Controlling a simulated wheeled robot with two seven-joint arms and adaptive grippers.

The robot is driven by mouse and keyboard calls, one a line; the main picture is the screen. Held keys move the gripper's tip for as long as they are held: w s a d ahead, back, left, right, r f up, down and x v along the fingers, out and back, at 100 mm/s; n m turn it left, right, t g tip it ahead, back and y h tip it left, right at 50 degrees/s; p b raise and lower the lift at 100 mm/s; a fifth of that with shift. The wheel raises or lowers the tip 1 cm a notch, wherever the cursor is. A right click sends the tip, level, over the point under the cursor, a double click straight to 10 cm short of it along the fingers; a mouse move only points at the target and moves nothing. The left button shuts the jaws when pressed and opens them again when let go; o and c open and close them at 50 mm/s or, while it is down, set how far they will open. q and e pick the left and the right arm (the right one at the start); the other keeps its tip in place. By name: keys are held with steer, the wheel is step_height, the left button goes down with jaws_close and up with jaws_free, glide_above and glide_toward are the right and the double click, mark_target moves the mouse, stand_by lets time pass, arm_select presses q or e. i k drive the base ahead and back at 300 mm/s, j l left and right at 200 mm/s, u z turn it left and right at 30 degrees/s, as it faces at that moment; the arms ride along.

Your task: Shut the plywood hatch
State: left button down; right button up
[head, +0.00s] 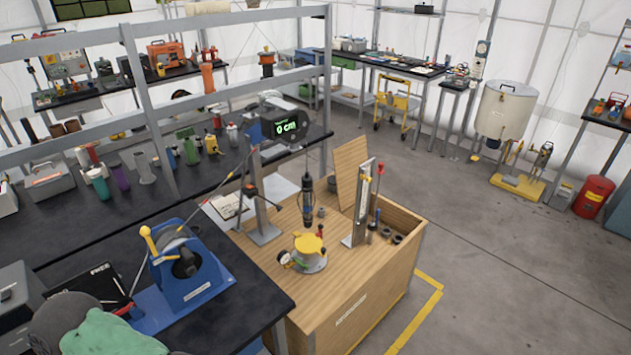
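The plywood hatch (351,176) is a light wood panel standing raised, slightly tilted, at the back of a wooden crate-like bench (352,285). A metal upright stand (361,205) with a scale is in front of the hatch and hides part of its right side and lower edge. Neither of my grippers shows in the head view.
On the bench top are a yellow-topped round device with a gauge (309,250), a hanging dark cylinder (308,200) and a post with a "0 cm" display (286,128). A blue winch (183,265) stands on the black table.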

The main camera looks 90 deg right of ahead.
mark_target(347, 158)
steer(key=z, duration=4)
steer(key=i+l+z, duration=0.3)
steer(key=i, duration=0.35)
steer(key=i+l+z, duration=0.1)
steer(key=i+z, duration=0.25)
steer(key=i, duration=2.2)
steer(key=i+u, duration=0.25)
steer(key=i, duration=0.35)
steer(key=i+l+u, duration=0.2)
steer(key=i, duration=0.4)
steer(key=i+l+u, duration=0.1)
steer(key=i+u, duration=0.15)
steer(key=i, duration=0.4)
steer(key=i+j+u, duration=0.15)
steer(key=u, duration=0.3)
steer(key=i+u, duration=0.65)
steer(key=u, duration=0.3)
steer(key=i+l+u, duration=0.15)
steer(key=u, duration=0.3)
steer(key=i+j+u, duration=0.25)
steer(key=i, duration=0.65)
steer(key=i+l+u, duration=0.3)
steer(key=i, duration=0.6)
steer(key=i+z, duration=0.1)
steer(key=i, duration=0.8)
steer(key=i+z, duration=0.1)
steer(key=i, duration=0.8)
